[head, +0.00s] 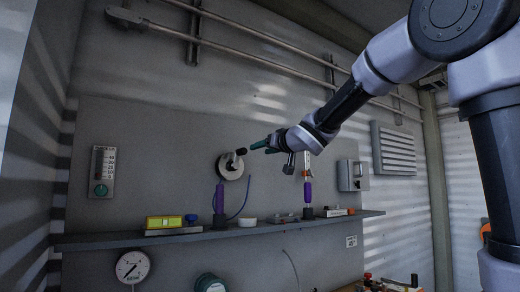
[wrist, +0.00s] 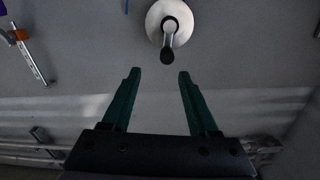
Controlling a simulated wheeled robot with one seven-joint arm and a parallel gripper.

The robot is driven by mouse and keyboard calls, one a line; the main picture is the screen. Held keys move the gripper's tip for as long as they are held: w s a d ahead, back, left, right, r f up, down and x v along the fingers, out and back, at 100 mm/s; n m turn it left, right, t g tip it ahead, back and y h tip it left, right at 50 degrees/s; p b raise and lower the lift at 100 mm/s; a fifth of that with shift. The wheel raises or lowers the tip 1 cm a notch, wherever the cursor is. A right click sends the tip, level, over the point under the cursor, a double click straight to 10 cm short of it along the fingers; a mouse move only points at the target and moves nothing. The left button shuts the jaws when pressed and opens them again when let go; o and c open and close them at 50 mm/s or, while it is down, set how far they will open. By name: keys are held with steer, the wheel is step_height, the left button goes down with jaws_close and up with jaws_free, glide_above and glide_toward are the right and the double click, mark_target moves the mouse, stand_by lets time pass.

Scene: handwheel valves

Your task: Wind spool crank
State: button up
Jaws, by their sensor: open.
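The spool (head: 230,167) is a pale round disc on the grey wall panel, with a crank arm ending in a dark knob (head: 241,151). In the wrist view the spool (wrist: 170,22) is at the top, and its crank knob (wrist: 167,56) points down toward the jaws. My gripper (head: 262,145) has green fingers and reaches from the right toward the knob. In the wrist view my gripper (wrist: 158,74) is open and empty, with the knob just beyond the fingertips, roughly centred between them. I cannot tell the exact gap in depth.
A shelf (head: 270,228) runs below the spool, bearing a yellow level (head: 164,222), purple-handled tools (head: 220,199) and a white cup (head: 248,222). A pressure gauge (head: 132,267) hangs below. Conduit pipes (head: 240,47) run above. The wall around the spool is mostly clear.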

mark_target(245, 151)
steer(key=shift+y, duration=0.3)
steer(key=shift+s+a+r+x, duration=0.1)
steer(key=shift+a+x, duration=0.05)
steer(key=shift+x, duration=1.55)
steer(key=shift+s+a+r+x, duration=0.1)
steer(key=shift+x, duration=1.55)
steer(key=shift+s+a+r+x, duration=0.1)
steer(key=shift+a+x, duration=0.05)
steer(key=shift+x, duration=1.55)
steer(key=shift+w+a, duration=0.1)
steer(key=shift+w, duration=0.05)
jaws_close()
